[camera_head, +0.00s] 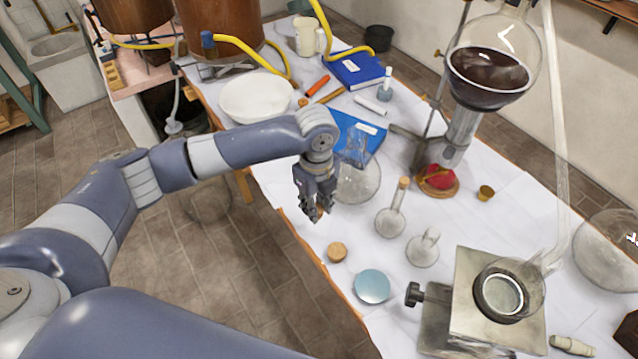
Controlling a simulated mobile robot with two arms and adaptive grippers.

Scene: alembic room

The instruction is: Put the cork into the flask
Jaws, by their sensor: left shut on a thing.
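My left gripper (317,214) hangs, fingers down, over the near edge of the white-covered table. It is shut on a small brownish thing, seemingly a cork, mostly hidden by the fingers. A clear round flask (360,187) stands just right of and behind the gripper, partly covered by it; I see no stopper in its neck. Another cork (337,252) lies on the table in front of the gripper. A small flask (389,222) farther right has a cork (404,182) in its neck. My right gripper is out of view.
A small stoppered flask (423,250), a pale blue disc (372,286) and a metal stand (470,300) are at the right front. A large flask of dark liquid (488,75) is on a support. A white bowl (257,98) and blue books (357,66) are behind.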

